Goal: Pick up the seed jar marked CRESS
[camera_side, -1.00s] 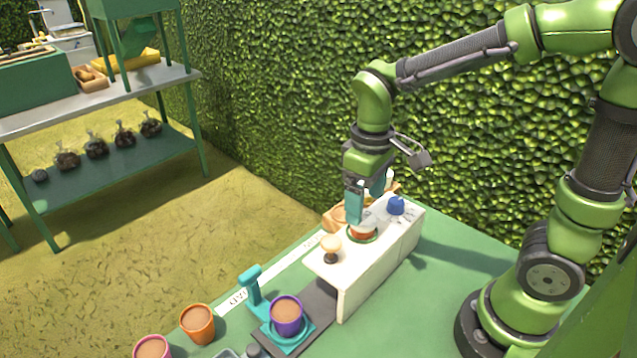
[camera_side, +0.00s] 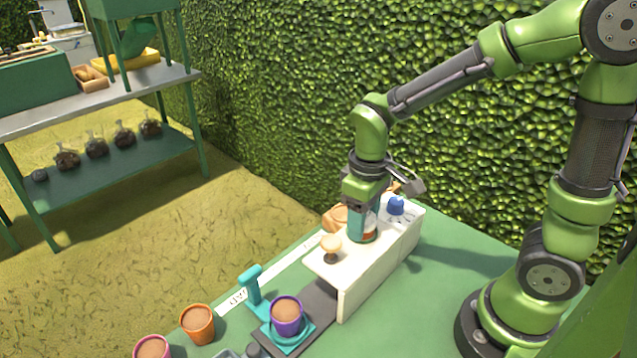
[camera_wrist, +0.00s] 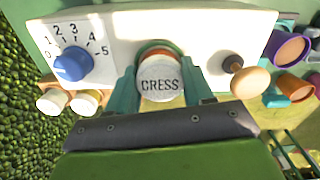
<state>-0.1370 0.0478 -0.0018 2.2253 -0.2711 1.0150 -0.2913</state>
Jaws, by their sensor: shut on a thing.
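The seed jar (camera_wrist: 160,84) has a pale round lid lettered CRESS, seen from above in the wrist view, with an orange band at its far edge. It stands on the white box (camera_side: 352,268), by its back edge in the side view. My gripper (camera_wrist: 160,76) has its teal fingers on either side of the jar, shut on it. In the side view my gripper (camera_side: 363,232) points down at the box top, and a finger hides much of the jar. I cannot see a gap under the jar.
The box carries a blue dial (camera_wrist: 73,65) numbered 0 to 5 and a wooden knob (camera_side: 330,243). Two pale-lidded jars (camera_wrist: 86,101) sit beside it. A purple pot (camera_side: 286,316) stands on a teal scale-like stand. An orange pot (camera_side: 197,323) is farther left.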

